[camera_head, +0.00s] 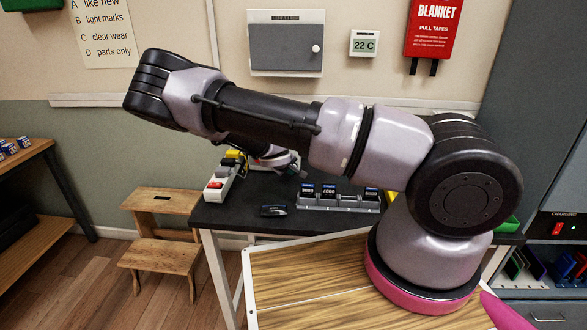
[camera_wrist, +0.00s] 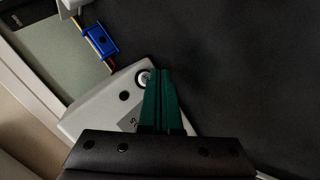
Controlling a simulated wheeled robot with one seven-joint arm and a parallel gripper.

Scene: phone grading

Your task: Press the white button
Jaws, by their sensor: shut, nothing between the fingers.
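The white button (camera_wrist: 145,77) is a small round cap in a dark ring near the corner of a pale grey box (camera_wrist: 92,108). My gripper (camera_wrist: 161,71) has its two green fingers shut together, with nothing between them. In the wrist view the fingertips lie just right of the button and overlap the box's edge in the picture. I cannot tell whether they touch the button. The lower part of the box is hidden by the gripper body. In the head view my arm hides most of this area, and I cannot make out the button there.
A blue part with wires (camera_wrist: 99,41) lies beside the box. On the dark table stand a white strip with a red switch (camera_head: 215,187), a black object (camera_head: 273,210) and a grey rack (camera_head: 338,203). The dark surface right of the fingers is clear.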

